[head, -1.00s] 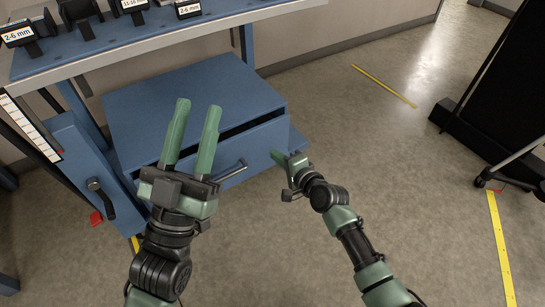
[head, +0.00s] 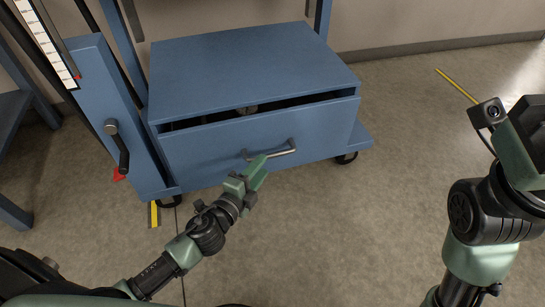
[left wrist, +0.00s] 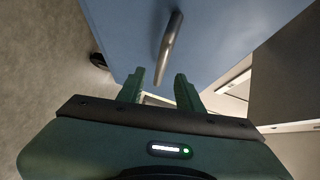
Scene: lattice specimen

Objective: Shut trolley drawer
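The blue trolley drawer (head: 225,150) stands partly open under its blue cabinet top (head: 250,70); a dark gap shows above its front. A grey bar handle (head: 285,152) is on the drawer front. My left gripper (head: 258,172) is at the left end of the handle, in front of the drawer. In the left wrist view the two green fingers (left wrist: 158,88) are apart, and the handle (left wrist: 168,48) lies just ahead of the gap between them. Whether they touch it I cannot tell. My right arm is at the right edge; its fingers are out of view.
A blue side post with a black lever (head: 118,145) stands left of the drawer. The trolley has black casters (head: 346,158). Yellow tape (head: 154,214) marks the floor at the front left. The floor in front and to the right is clear.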

